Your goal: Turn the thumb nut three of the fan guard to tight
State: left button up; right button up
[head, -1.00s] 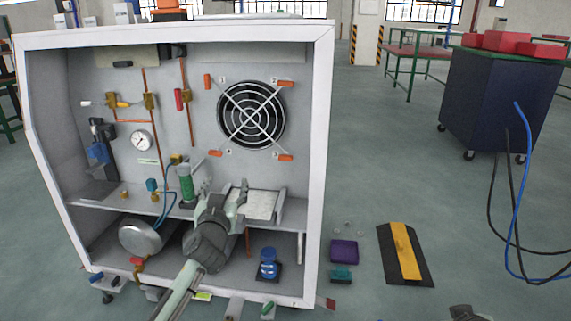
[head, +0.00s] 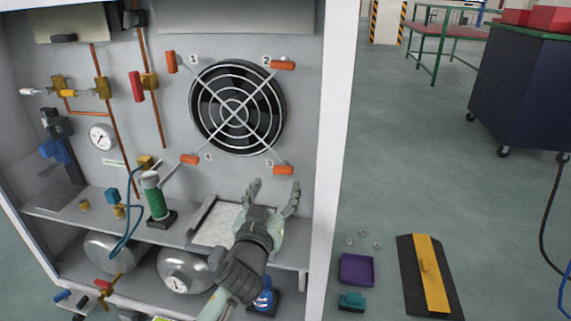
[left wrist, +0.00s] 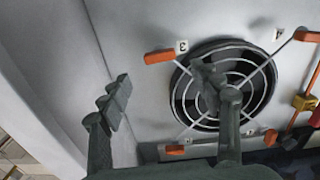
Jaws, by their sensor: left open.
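The fan guard (head: 237,108) is a round wire grille over a dark fan on the cabinet's back panel, with an orange thumb nut at each corner. Thumb nut three (head: 283,169) is at its lower right, beside the label 3, its orange handle lying roughly level. In the left wrist view, thumb nut three (left wrist: 159,56) shows at the upper left of the grille, between and beyond my fingers. My left gripper (head: 273,195) is open and empty, just below thumb nut three and apart from it. My right gripper is out of view.
Thumb nuts one (head: 171,62), two (head: 283,65) and four (head: 190,159) surround the guard. A shelf with a pale tray (head: 217,222) lies below. A green cylinder (head: 154,196) stands to the left. The cabinet's white side wall (head: 336,130) is close on the right.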

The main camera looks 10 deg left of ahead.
aim_at(282, 171)
pick_arm(q)
jog(key=w, duration=0.6)
jog(key=shift+r, duration=0.1)
jog(key=shift+w, duration=0.5)
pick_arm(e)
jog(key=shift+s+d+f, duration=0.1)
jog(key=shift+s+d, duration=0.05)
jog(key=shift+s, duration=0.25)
pick_arm(q)
jog(key=c, duration=1.2)
jog(key=shift+o, duration=0.2)
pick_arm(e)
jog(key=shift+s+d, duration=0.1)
